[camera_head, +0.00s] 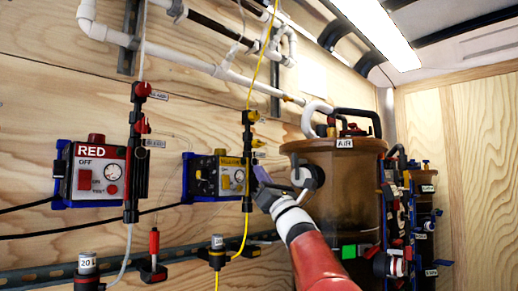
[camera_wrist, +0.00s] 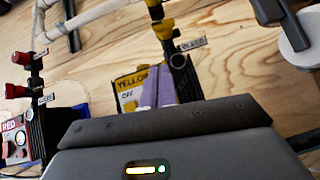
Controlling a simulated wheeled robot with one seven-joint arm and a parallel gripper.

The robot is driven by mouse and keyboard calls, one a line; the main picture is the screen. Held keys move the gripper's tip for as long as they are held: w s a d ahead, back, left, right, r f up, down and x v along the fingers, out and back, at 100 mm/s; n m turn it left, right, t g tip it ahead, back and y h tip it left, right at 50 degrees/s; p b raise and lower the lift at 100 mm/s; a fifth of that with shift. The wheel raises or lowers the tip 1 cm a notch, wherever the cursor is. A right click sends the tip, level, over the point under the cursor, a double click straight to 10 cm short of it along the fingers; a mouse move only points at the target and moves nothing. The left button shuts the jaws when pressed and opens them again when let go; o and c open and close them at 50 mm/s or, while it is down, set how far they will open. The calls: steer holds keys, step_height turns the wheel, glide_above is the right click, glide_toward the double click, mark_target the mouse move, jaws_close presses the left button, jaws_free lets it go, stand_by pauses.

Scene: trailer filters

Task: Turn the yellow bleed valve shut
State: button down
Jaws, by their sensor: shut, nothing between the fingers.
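The yellow bleed valve (camera_head: 256,143) is the lower of two yellow handles on a black vertical manifold, with a small white label beside it. In the wrist view the yellow handle (camera_wrist: 163,28) shows near the top centre, next to a label too blurred to read surely. My gripper (camera_head: 262,175) is below the valve and slightly right of it, apart from it. Its purple fingers (camera_wrist: 158,92) are shut and empty, in front of the yellow control box in the wrist view. The handle's exact angle is hard to tell.
The yellow control box (camera_head: 218,176) is left of the manifold. A red box (camera_head: 92,172) with red valves (camera_head: 142,125) stands further left. A large brown AIR tank (camera_head: 345,205) is close on the right of my gripper. White pipes (camera_head: 190,60) run above.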

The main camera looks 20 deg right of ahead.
mark_target(258, 143)
steer(key=r, duration=0.2)
steer(key=w+r+p, duration=0.1)
steer(key=r+p, duration=0.1)
steer(key=r, duration=0.1)
steer(key=shift+w+d+r, duration=0.1)
steer(key=shift+w+r, duration=0.2)
steer(key=shift+w, duration=0.05)
